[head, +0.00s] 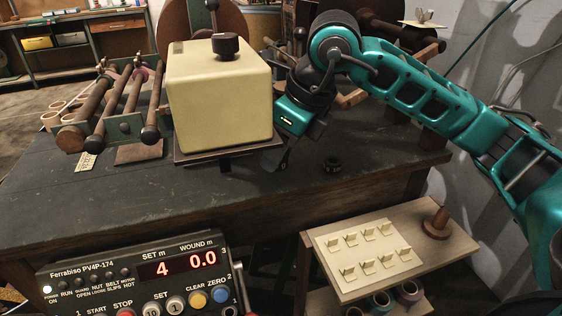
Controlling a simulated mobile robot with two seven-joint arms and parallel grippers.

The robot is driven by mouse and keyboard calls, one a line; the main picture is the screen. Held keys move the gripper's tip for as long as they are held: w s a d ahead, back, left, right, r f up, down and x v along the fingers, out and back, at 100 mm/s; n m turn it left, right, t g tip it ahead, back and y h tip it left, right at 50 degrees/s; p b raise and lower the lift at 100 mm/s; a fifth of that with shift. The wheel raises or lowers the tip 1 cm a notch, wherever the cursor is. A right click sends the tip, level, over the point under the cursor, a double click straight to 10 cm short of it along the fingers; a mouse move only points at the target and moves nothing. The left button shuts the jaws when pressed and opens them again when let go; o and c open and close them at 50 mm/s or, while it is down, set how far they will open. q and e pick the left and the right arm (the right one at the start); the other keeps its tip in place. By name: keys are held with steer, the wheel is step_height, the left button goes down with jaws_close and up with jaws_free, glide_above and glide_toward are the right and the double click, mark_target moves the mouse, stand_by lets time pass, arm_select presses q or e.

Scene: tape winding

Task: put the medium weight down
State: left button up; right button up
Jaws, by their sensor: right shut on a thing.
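My right gripper (278,158) is low over the bench, just right of the cream machine housing, with its fingers pointing down. It is shut on a dark piece, taken as the medium weight (273,162), which barely stands out from the dark fingers. I cannot tell whether its underside touches the bench. A small dark round piece with pale marks (333,165) sits on the bench to the right of the gripper, apart from it. My left gripper is not in view.
The cream housing (218,105) with a black knob stands close left of the gripper. Rollers (118,105) lie further left. The dark bench top (90,200) is clear in front. A control panel (140,275) and a side shelf with a pale hook board (368,255) are nearer.

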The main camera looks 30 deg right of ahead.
mark_target(285, 156)
step_height(285, 156, down, 3)
steer(key=shift+s+f+b, duration=0.1)
steer(key=shift+b, duration=0.25)
steer(key=o, duration=1.2)
steer(key=shift+c, duration=0.2)
